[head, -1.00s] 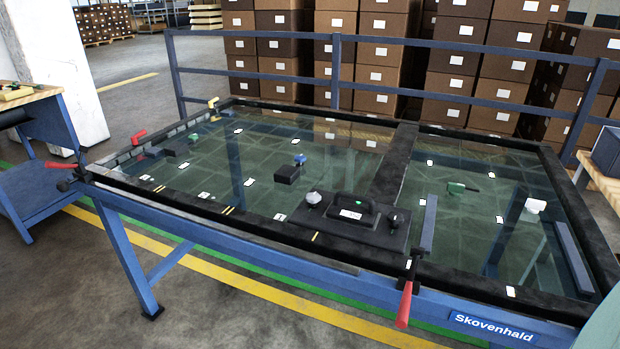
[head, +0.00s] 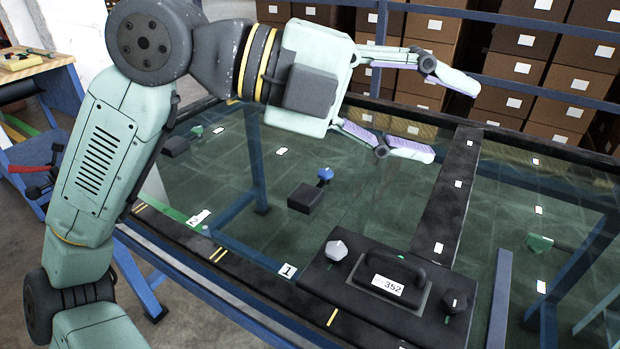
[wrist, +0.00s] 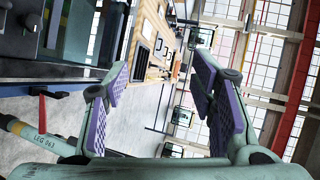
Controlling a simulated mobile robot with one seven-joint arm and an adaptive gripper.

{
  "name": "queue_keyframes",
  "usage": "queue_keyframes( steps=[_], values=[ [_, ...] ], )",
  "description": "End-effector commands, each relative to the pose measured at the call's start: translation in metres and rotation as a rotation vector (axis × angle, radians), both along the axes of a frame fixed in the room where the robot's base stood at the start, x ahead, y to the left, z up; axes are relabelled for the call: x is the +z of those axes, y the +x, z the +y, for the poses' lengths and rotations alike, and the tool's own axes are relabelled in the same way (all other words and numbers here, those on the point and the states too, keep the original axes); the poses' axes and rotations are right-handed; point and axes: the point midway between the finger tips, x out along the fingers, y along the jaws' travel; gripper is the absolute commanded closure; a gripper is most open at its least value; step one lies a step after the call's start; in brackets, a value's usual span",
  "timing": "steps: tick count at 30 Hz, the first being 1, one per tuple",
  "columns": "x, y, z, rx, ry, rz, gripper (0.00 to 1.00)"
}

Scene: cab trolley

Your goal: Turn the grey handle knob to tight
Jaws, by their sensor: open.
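The grey handle knob (head: 336,250) is a light grey faceted knob on the left end of a black plate (head: 325,280) at the frame's front edge. A black handle (head: 394,268) with a white label reading 352 stands beside it, and a dark knob (head: 455,302) sits at the plate's right end. No tight mark can be made out. My gripper (head: 445,118) is open and empty, above and behind the plate, pointing right. In the wrist view my gripper (wrist: 160,92) has its purple-padded fingers apart with nothing between them; the knob does not show there.
The glass panel (head: 390,215) has a black crossbar (head: 445,200) behind the plate. A black block with a blue knob (head: 325,174) and a green-handled piece (head: 540,242) lie in the glass area. Blue rails and stacked boxes (head: 520,65) stand behind. Space above the plate is clear.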

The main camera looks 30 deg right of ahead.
Motion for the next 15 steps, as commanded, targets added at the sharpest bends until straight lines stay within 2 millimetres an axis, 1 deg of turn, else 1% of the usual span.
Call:
queue_keyframes(
  steps=[1, 2, 3, 5, 6, 9, 12, 15],
  values=[
    [-0.042, 0.010, -0.023, 0.057, 0.254, 0.002, 0.49],
    [-0.067, 0.019, -0.031, 0.110, 0.402, 0.005, 0.49],
    [-0.096, 0.032, -0.036, 0.189, 0.583, 0.006, 0.49],
    [-0.131, 0.053, -0.034, 0.328, 0.816, -0.003, 0.49],
    [-0.148, 0.067, -0.030, 0.424, 0.944, -0.011, 0.49],
    [-0.173, 0.094, -0.015, 0.638, 1.173, -0.038, 0.49],
    [-0.182, 0.111, -0.002, 0.783, 1.292, -0.056, 0.49],
    [-0.187, 0.118, 0.004, 0.847, 1.337, -0.064, 0.49]
  ],
)
